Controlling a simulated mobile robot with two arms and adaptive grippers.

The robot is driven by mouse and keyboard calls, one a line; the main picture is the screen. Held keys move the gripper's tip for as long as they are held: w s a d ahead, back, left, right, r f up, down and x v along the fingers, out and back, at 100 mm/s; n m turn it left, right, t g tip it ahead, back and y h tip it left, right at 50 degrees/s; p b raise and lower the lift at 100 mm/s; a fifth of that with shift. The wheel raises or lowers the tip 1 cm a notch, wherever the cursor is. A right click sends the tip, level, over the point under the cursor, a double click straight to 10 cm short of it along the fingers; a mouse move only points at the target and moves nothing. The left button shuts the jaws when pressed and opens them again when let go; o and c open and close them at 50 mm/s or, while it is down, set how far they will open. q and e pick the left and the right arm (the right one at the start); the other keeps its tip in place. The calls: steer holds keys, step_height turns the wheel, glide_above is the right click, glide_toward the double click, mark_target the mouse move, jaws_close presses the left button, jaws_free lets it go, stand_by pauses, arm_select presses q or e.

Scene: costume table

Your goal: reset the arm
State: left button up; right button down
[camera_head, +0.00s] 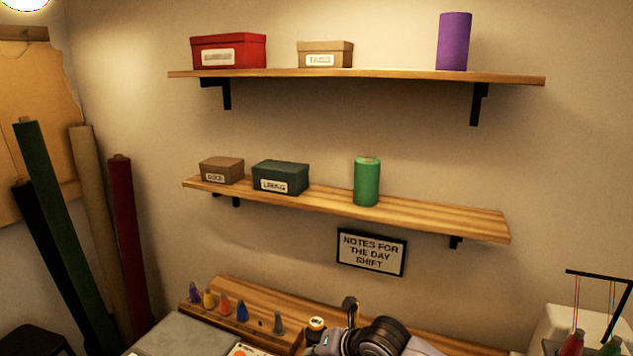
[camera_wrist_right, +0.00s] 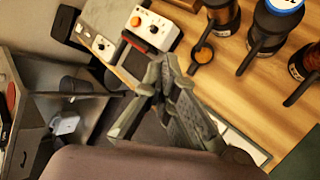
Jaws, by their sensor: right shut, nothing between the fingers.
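My right gripper (camera_wrist_right: 165,75) shows in the right wrist view with its fingers together and nothing between them. It hangs above the edge of a wooden table (camera_wrist_right: 235,85). In the head view, part of my arm (camera_head: 380,338) shows at the bottom centre, in front of the worktop; its fingers cannot be made out there. My left gripper is in neither view.
In the head view, shelves (camera_head: 360,76) hold boxes and spools. Fabric rolls (camera_head: 124,230) lean at left. A thread stand (camera_head: 600,276) is at right.

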steer(key=s+d+f+m, duration=0.1)
steer(key=s+f+m, duration=0.2)
steer(key=s+m, duration=0.4)
steer(key=s+f+m, duration=0.3)
steer(key=s+m, duration=0.3)
steer(key=s, duration=0.1)
steer(key=s+d+f+m+g+h, duration=0.2)
steer(key=s+d+m+h, duration=0.1)
steer(key=s+d+m, duration=0.65)
steer(key=s+d+f+m+g+h, duration=0.1)
steer(key=s+d+f+m+h, duration=0.2)
steer(key=s+d+m, duration=0.65)
step_height(320, 180, down, 31)
steer(key=s+d+g+b, duration=0.1)
steer(key=s+b, duration=0.2)
steer(key=b, duration=0.1)
arm_select(q)
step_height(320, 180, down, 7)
steer(key=b, duration=0.3)
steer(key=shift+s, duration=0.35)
arm_select(e)
steer(key=s+d+f+g, duration=0.1)
steer(key=s+d+f, duration=0.2)
steer(key=s+f, duration=1.3)
step_height(320, 180, down, 2)
steer(key=shift+f+g+h, duration=0.1)
steer(key=shift+g+h, duration=0.2)
